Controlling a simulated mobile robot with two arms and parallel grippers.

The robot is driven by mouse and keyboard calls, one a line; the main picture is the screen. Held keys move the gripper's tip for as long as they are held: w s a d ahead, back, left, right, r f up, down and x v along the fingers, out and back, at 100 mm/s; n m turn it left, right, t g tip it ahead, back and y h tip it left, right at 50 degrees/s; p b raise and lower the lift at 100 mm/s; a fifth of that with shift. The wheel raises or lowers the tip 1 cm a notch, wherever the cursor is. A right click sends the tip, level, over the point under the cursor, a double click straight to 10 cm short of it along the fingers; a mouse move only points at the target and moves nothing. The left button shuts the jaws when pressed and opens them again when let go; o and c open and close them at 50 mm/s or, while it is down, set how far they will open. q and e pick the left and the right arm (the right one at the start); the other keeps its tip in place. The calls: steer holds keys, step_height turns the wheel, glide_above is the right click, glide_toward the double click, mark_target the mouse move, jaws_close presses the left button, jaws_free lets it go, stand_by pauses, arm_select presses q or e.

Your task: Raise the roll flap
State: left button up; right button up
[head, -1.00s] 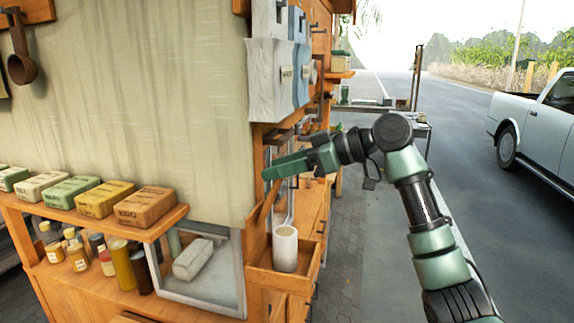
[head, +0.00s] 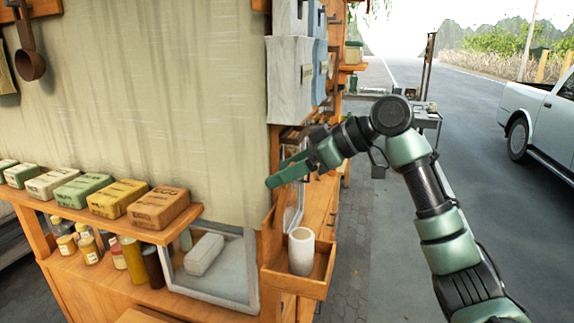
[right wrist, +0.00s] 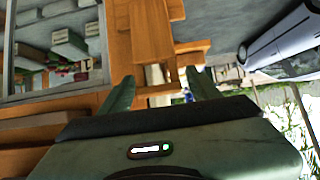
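The roll flap, a cream canvas sheet (head: 150,100), hangs down over the stall's front in the head view. Its lower edge falls behind the row of packets on the left and beside the glass-fronted box on the right. My right gripper (head: 272,182) is at the sheet's right edge, its fingertips overlapping that edge in the picture. I cannot tell whether they touch it. In the right wrist view my right gripper (right wrist: 161,88) has its two green fingers spread apart with nothing clearly between them. My left gripper is not in view.
Several paper packets (head: 120,197) line a wooden shelf under the sheet, with jars below. A wooden tray (head: 318,283) holding a white cylinder (head: 301,252) juts out below my right gripper. Grey bags (head: 289,80) hang above it.

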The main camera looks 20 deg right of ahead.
steer(key=shift+w+r, duration=0.15)
steer(key=shift+r, duration=0.1)
steer(key=b+v, duration=0.3)
steer(key=v, duration=0.4)
steer(key=shift+s+d, duration=0.2)
steer(key=shift+d, duration=0.05)
steer(key=shift+r, duration=0.1)
